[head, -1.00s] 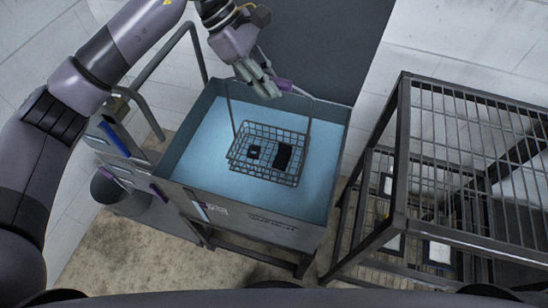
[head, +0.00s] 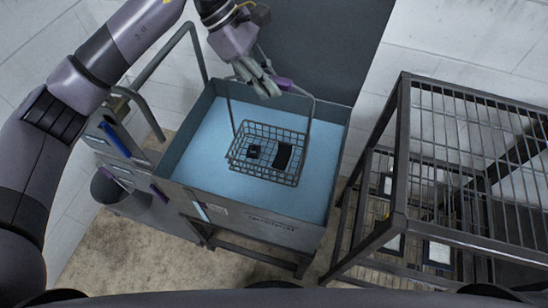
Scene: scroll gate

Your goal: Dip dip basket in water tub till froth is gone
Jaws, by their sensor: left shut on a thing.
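The water tub (head: 248,212) is a grey square metal tank with light blue water inside. My left gripper (head: 262,88) is shut on the basket's handle above the tub's far side. The basket hangs level inside the tub's outline; I cannot tell how deep it sits in the water. I see no white froth on the water or the parts. My right gripper is not in view.
A dark metal rack (head: 398,190) with wire shelves stands close to the tub's right side, with several items on its lower shelf. A grey pipe rail (head: 160,62) rises at the tub's left. A dark panel (head: 315,45) stands behind the tub.

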